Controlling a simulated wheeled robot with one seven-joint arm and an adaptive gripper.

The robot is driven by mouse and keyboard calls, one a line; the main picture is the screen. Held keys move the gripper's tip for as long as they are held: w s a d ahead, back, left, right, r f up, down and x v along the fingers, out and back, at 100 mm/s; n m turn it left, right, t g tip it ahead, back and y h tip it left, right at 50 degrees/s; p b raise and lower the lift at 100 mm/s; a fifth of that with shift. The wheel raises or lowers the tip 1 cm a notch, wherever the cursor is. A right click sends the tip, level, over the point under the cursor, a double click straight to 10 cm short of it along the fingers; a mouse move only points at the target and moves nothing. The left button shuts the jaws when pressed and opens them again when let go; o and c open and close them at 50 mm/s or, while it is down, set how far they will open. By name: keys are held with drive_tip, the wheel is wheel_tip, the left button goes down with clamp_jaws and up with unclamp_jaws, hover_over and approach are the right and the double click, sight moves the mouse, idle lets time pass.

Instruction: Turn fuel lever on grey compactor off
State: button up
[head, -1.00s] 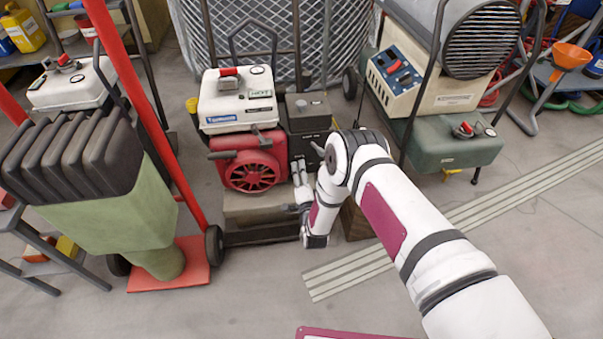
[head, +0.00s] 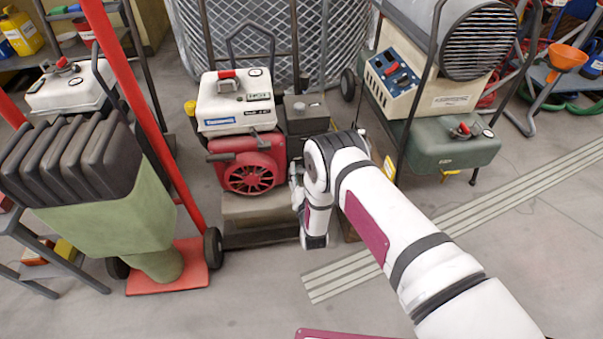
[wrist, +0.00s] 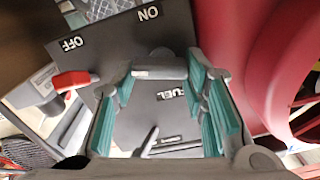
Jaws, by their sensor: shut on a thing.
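The compactor shows in the head view as a white tank (head: 235,103) over a red engine (head: 247,165) on a grey base. A dark panel (wrist: 205,25) fills the middle of the wrist view, with "ON" at the top, "OFF" at upper left and "FUEL" between my fingers. The grey fuel lever (wrist: 160,72) lies between the teal-padded fingertips of my gripper (wrist: 160,82), which is shut on it. How far the lever is turned is hard to tell. In the head view my gripper (head: 297,185) is beside the engine's right side, partly hidden by my arm.
The red engine housing (wrist: 245,60) is close on the right in the wrist view; a red handle (wrist: 72,80) shows at left. A heater (head: 440,70) stands right of the compactor, a green machine on a red trolley (head: 170,275) left. The front floor is clear.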

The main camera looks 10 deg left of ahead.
drive_tip(key=shift+s+a+f+n, duration=0.2)
drive_tip(key=shift+f+n, duration=0.15)
drive_tip(key=shift+n, duration=0.5)
drive_tip(key=shift+s+a+f+n, duration=0.1)
drive_tip(key=shift+s+f+n, duration=0.15)
drive_tip(key=shift+n, duration=0.6)
drive_tip(key=shift+d+f, duration=0.1)
drive_tip(key=o, duration=1.1)
drive_tip(key=shift+c, duration=0.2)
drive_tip(key=shift+o, duration=0.5)
drive_tip(key=shift+w+r, duration=0.15)
drive_tip(key=shift+r, duration=0.1)
drive_tip(key=shift+w+r, duration=0.15)
drive_tip(key=v, duration=0.8)
drive_tip(key=shift+c, duration=0.6)
